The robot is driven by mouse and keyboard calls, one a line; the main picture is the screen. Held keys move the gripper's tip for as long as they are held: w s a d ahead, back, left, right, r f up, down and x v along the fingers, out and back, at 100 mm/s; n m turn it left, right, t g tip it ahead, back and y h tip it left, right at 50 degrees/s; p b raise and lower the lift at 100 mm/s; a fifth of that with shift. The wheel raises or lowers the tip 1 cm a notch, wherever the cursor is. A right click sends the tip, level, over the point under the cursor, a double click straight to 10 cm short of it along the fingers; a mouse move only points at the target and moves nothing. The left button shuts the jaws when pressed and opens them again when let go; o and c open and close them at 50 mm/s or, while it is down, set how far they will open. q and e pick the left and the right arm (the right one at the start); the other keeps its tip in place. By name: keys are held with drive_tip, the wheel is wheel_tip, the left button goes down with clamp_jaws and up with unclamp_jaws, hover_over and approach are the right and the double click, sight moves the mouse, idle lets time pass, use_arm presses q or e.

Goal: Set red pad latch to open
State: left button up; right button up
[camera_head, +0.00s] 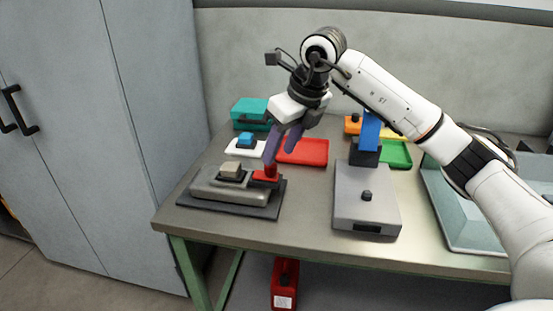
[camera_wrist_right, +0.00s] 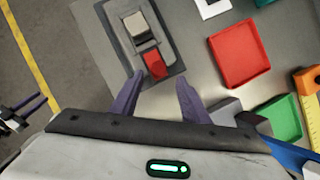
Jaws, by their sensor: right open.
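The red pad latch (camera_head: 266,176) is a small red piece at the right end of a grey device (camera_head: 240,197) with a beige block (camera_head: 231,171), on a dark base plate. In the right wrist view the red pad (camera_wrist_right: 154,65) lies just beyond the fingertips. My right gripper (camera_head: 281,150) is open, its purple fingers pointing down at the pad. The wrist view shows its fingers apart (camera_wrist_right: 160,80), with nothing between the tips. Whether they touch the pad, I cannot tell. A dark part with purple tips at the wrist view's left edge looks like my left gripper (camera_wrist_right: 28,106).
A red tray (camera_head: 304,151) lies behind the device, with a white block with blue top (camera_head: 245,147) and a teal box (camera_head: 250,113). A grey box with a knob (camera_head: 366,205) stands to the right. A tall cabinet (camera_head: 130,130) borders the table on the left.

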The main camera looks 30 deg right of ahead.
drive_tip(key=v, duration=0.5)
drive_tip(key=shift+s+d+r, duration=0.1)
drive_tip(key=shift+r, duration=0.2)
